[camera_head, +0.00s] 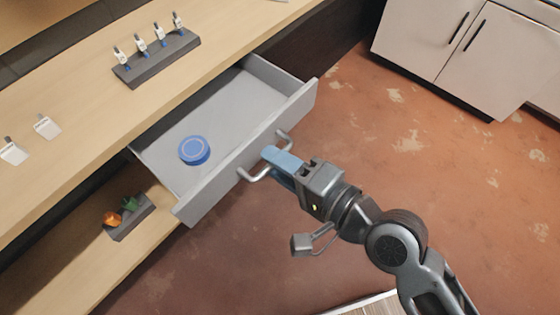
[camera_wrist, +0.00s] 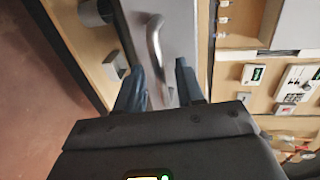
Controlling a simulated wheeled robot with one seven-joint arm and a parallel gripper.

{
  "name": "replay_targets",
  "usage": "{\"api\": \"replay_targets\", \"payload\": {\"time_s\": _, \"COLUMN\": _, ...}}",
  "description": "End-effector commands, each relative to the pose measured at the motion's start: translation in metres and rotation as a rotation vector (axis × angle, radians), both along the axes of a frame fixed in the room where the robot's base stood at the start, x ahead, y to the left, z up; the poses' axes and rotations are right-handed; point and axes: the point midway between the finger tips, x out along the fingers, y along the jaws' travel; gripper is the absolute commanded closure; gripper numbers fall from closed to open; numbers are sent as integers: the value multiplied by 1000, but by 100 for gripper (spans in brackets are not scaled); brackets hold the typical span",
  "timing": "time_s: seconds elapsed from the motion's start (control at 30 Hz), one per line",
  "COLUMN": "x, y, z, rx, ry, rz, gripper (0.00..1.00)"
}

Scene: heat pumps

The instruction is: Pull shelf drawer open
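The grey shelf drawer (camera_head: 285,122) is pulled well out from under the wooden counter in the head view. Its front carries a curved metal handle (camera_head: 252,176). My gripper (camera_head: 272,154) is at the middle of this handle, with its blue fingers over part of the bar. In the wrist view the handle (camera_wrist: 154,40) runs down towards the space between my fingertips (camera_wrist: 161,72). The fingers stand apart, with a gap beside the bar. Whether a finger touches the bar is hard to tell. A round blue object (camera_head: 194,150) lies inside the drawer.
A dark rack (camera_head: 157,60) with several small white-and-blue items stands on the counter (camera_head: 80,88). A small tray (camera_head: 131,218) with orange and green items sits on the lower shelf. White cabinets (camera_head: 430,35) stand at upper right. The reddish floor (camera_head: 400,150) before the drawer is clear.

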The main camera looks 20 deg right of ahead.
Motion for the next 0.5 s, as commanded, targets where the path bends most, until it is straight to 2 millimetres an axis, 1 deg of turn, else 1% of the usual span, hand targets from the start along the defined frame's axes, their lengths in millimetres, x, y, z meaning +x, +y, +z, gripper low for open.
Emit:
{"api": "replay_targets", "payload": {"time_s": 0.17, "x": -5, "y": -3, "z": 0, "rx": 0, "ry": 1, "rz": 0, "gripper": 62}}
{"api": "replay_targets", "payload": {"time_s": 0.5, "x": -46, "y": -30, "z": 10, "rx": -1, "ry": 2, "rz": 0, "gripper": 62}}
